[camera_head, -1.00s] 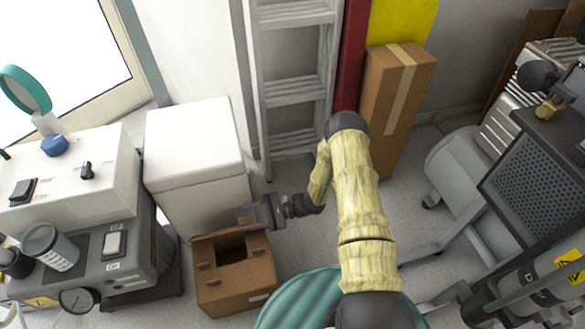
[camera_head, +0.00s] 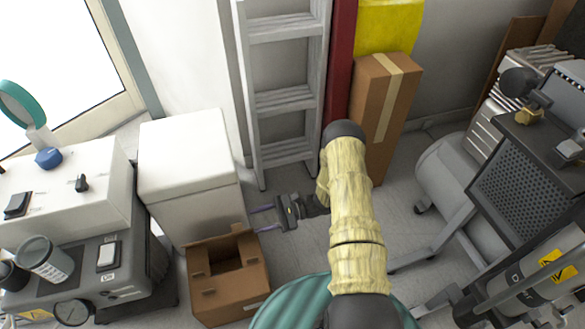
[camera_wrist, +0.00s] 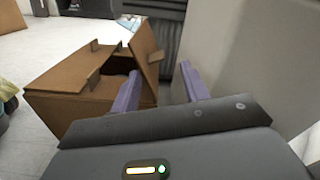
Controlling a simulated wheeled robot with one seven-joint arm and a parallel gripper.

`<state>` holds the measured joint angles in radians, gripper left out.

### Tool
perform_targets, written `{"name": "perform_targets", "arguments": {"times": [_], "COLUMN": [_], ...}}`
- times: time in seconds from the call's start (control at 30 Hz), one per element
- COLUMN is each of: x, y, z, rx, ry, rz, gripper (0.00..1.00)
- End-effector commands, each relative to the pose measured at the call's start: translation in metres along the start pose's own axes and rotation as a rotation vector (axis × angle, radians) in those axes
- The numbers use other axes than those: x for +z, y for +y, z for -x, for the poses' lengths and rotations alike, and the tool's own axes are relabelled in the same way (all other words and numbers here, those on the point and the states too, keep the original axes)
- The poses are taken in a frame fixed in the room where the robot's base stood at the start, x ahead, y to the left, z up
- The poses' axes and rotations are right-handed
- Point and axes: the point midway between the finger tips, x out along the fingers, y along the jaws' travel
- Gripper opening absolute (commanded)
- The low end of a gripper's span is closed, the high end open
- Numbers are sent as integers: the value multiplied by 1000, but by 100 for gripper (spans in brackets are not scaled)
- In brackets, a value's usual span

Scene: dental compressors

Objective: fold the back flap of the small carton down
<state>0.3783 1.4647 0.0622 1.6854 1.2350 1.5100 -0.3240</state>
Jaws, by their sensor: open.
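The small brown carton (camera_head: 231,292) stands on the floor, open at the top, with a dark opening in it. Its back flap (camera_head: 212,239) stands raised along the rear edge, beside the white cabinet. In the wrist view the carton (camera_wrist: 75,105) is on the left, and the flap (camera_wrist: 146,48) tilts up at its right end. My gripper (camera_head: 257,220) is open and empty at the carton's back right corner. In the wrist view its two purple fingers (camera_wrist: 160,76) are apart, the left one overlapping the carton's near end. Whether it touches is unclear.
A white cabinet (camera_head: 190,165) stands right behind the carton. A ladder (camera_head: 285,100) and a tall taped carton (camera_head: 382,110) lean at the back wall. Grey equipment (camera_head: 110,270) is to the left, a compressor (camera_head: 465,185) to the right.

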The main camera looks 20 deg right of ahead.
Motion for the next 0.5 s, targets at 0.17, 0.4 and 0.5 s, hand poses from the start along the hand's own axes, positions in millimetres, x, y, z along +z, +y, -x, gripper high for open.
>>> {"name": "perform_targets", "arguments": {"times": [0.17, 0.4, 0.5], "x": [2, 2, 1], "y": [-1, 0, 0], "z": [30, 68, 83], "rx": [-2, -1, -1], "ry": [1, 1, 1], "rz": [0, 0, 0], "gripper": [45, 45, 45]}}
